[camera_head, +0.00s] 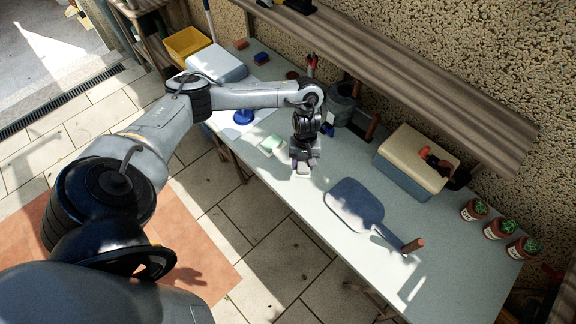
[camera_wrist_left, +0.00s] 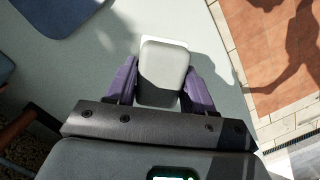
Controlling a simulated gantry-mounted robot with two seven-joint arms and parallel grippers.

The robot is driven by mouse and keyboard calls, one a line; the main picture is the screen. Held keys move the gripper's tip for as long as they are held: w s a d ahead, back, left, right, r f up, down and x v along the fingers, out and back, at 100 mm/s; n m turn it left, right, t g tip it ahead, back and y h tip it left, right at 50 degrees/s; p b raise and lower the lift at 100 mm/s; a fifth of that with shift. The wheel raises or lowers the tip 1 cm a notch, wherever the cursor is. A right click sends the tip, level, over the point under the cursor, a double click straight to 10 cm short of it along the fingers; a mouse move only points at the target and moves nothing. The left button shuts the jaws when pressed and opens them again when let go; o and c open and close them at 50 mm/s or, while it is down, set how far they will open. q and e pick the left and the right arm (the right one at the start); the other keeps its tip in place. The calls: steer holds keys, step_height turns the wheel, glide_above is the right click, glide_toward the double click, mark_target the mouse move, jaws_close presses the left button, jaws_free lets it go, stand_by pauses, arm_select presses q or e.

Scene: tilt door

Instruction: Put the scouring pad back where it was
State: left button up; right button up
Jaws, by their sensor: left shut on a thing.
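My left gripper (camera_head: 303,172) hangs over the front half of the worktop, left of the blue paddle-shaped board. It is shut on a pale grey rounded block with a white edge, apparently the scouring pad (camera_wrist_left: 164,68). In the left wrist view the purple fingers of the gripper (camera_wrist_left: 161,90) lie on both sides of the pad. The pad also shows small below the fingers in the head view (camera_head: 303,170). I cannot tell whether it touches the worktop (camera_head: 300,215). My right gripper is not in view.
The blue board (camera_head: 354,204) lies to the right. A green and white item (camera_head: 271,145) lies to the left. A cream and blue cooler (camera_head: 415,160), potted cacti (camera_head: 473,209) and a dark metal can (camera_head: 341,103) stand along the back, beneath a wooden shelf (camera_head: 400,75).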

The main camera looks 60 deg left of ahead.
arm_select(q)
glide_above(288, 169)
steer(key=f, duration=0.4)
steer(key=shift+w+a+b, duration=0.1)
steer(key=shift+a+b, duration=0.15)
steer(key=shift+b, duration=0.1)
steer(key=shift+f+b, duration=0.35)
steer(key=shift+f, duration=1.65)
steer(key=shift+f, duration=0.15)
steer(key=o, duration=1.4)
